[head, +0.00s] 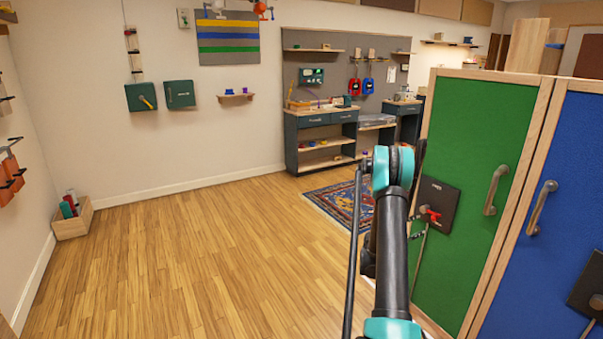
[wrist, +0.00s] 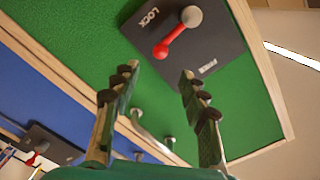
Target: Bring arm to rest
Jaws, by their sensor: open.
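My arm (head: 393,250) reaches up in front of the green door in the head view, and my gripper is mostly hidden behind it there. In the wrist view my gripper (wrist: 160,78) is open, with nothing between its two fingers. It faces the green door (wrist: 80,30), which also shows in the head view (head: 485,110). Beyond the fingertips is a black plate (wrist: 215,45) marked LOCK and FREE. The lever also shows in the head view (head: 430,214).
A blue door (head: 560,150) stands right of the green one, each with a metal handle (head: 495,190). A workbench (head: 320,140) and patterned rug (head: 345,200) lie beyond. A wooden box (head: 72,225) sits by the left wall. The wooden floor (head: 190,260) at left is clear.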

